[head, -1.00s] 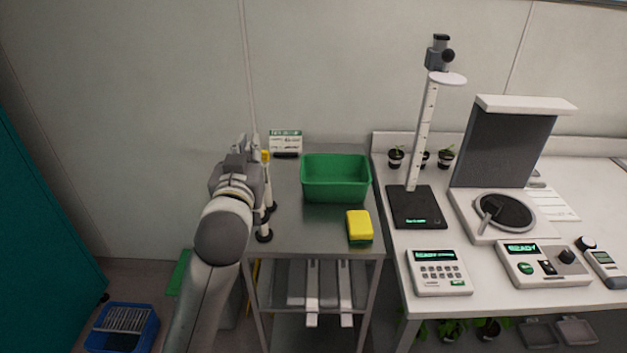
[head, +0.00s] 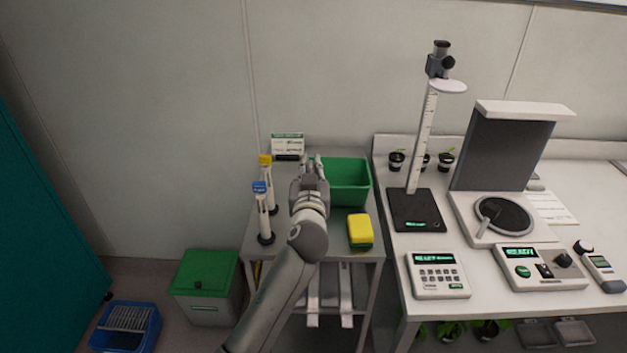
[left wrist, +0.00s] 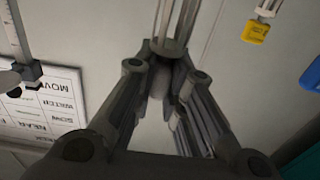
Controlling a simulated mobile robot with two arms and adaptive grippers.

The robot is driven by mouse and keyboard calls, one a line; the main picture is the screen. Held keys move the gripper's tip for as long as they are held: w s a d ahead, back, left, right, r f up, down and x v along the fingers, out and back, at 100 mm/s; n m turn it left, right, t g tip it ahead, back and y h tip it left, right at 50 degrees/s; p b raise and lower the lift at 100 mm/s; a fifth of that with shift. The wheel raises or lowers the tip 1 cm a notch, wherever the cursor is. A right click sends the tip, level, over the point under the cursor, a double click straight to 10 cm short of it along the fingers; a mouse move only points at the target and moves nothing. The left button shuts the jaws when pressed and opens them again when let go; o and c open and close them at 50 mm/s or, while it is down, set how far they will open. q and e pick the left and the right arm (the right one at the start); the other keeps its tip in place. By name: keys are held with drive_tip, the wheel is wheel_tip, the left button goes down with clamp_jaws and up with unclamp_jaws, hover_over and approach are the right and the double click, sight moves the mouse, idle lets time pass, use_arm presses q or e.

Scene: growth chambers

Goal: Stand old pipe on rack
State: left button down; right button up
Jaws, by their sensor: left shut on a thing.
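My left gripper (head: 313,162) is above the steel side table, at the left end of the green bin. In the left wrist view its fingers (left wrist: 165,85) are shut on a slim pale rod with a round grey collar (left wrist: 170,48), which may be the old pipe. The head view hardly shows this held thing. Two slim upright posts stand on the table left of the gripper, one with a yellow top (head: 265,161) and one with a blue top (head: 260,187). I cannot tell whether they are the rack. My right gripper is not in view.
The green bin (head: 349,195) and a yellow-green sponge (head: 360,232) are on the side table (head: 312,240). A small sign (head: 288,146) stands behind. The white bench at right holds a height stand (head: 417,210) and instruments. A lidded bin (head: 207,285) and blue crate (head: 125,340) are on the floor.

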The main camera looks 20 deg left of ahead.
use_arm(q)
drive_tip(key=shift+w+d+f, duration=0.25)
drive_tip(key=shift+d+f, duration=0.05)
drive_tip(key=shift+f, duration=0.2)
wheel_tip(320, 180, down, 2)
drive_tip(key=shift+f+p, duration=0.25)
drive_tip(key=shift+p, duration=0.25)
drive_tip(key=shift+f, duration=0.15)
drive_tip(key=shift+f, duration=0.2)
drive_tip(key=c, duration=1.5)
unclamp_jaws()
drive_tip(key=shift+a+r, duration=0.1)
